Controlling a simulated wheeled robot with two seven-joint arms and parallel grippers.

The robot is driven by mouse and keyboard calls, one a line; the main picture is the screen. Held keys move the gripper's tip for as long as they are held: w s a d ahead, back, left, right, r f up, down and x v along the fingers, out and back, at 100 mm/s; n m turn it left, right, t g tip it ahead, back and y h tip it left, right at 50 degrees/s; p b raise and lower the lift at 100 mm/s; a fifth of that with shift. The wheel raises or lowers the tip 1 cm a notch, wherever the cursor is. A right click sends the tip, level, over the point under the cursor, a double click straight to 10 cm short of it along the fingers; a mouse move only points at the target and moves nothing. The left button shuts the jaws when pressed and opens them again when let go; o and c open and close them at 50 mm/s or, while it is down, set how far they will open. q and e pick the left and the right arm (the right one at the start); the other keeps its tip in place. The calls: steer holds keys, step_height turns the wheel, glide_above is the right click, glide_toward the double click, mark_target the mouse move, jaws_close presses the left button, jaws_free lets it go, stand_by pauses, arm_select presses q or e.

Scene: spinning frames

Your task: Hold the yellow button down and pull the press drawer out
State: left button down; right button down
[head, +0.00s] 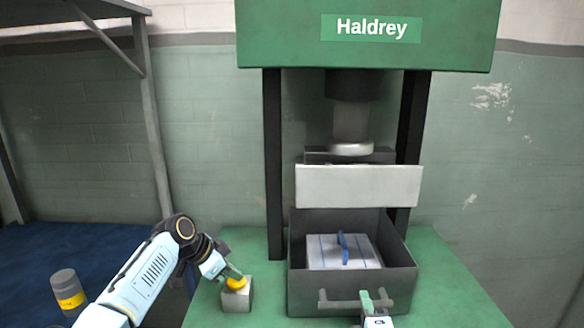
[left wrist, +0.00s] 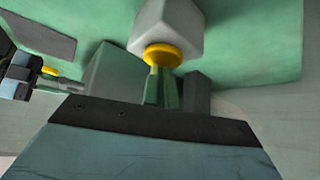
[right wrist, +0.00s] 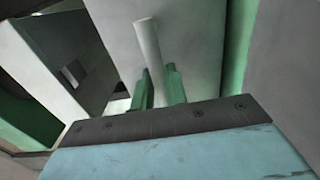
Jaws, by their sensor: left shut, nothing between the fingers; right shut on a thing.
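The yellow button (head: 237,284) sits on a small pale box (head: 237,301) left of the press. My left gripper (head: 233,271) is shut and empty, its fingertips against the button; the left wrist view shows them touching the button (left wrist: 163,55). The grey press drawer (head: 403,284) stands out in front of the press, open at the top. My right gripper (head: 375,298) is shut on the drawer handle (head: 338,304), near its right part. The handle bar (right wrist: 148,48) also shows at the fingers in the right wrist view.
A pale block (head: 322,258) with a blue grip (head: 344,249) lies in the drawer. A pale panel (head: 358,186) hangs above it, below the press ram (head: 351,125). A grey and yellow canister (head: 68,292) stands at the left. The green table (head: 445,285) is clear at the right.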

arm_select(q)
steer(key=shift+f, duration=0.1)
arm_select(e)
steer(key=shift+s, duration=1.95)
arm_select(q)
steer(key=shift+r, duration=3.1)
steer(key=shift+s, duration=0.1)
steer(key=s+r, duration=0.3)
steer(key=s, duration=0.3)
steer(key=shift+s, duration=0.4)
arm_select(e)
steer(key=c, duration=1.2)
jaws_free()
steer(key=shift+o, duration=0.2)
